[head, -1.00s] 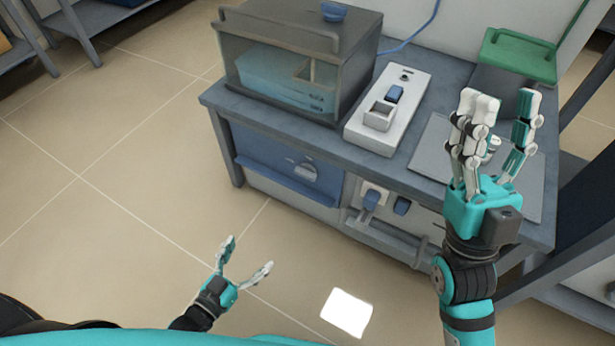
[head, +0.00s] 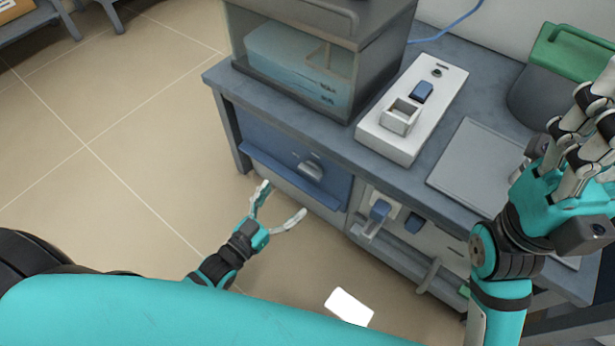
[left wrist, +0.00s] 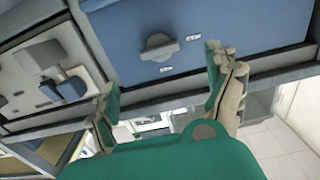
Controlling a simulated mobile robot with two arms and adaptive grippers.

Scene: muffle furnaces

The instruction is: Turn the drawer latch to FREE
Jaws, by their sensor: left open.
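The blue drawer front (head: 265,148) is under the left part of the bench and looks closed. A grey latch knob (head: 310,167) with a raised bar is on it. In the left wrist view the knob (left wrist: 158,47) has its bar roughly level across the picture, its right end towards one of two small white labels, too small to read. My left gripper (head: 284,199) is open and empty, in front of and below the drawer, apart from the knob. My right gripper (head: 590,115) is above the right of the bench, partly cut off by the picture edge.
A glass-fronted furnace box (head: 300,65) and a white control box (head: 412,110) stand on the bench. A grey plate (head: 475,160) lies on top. The floor at left is clear.

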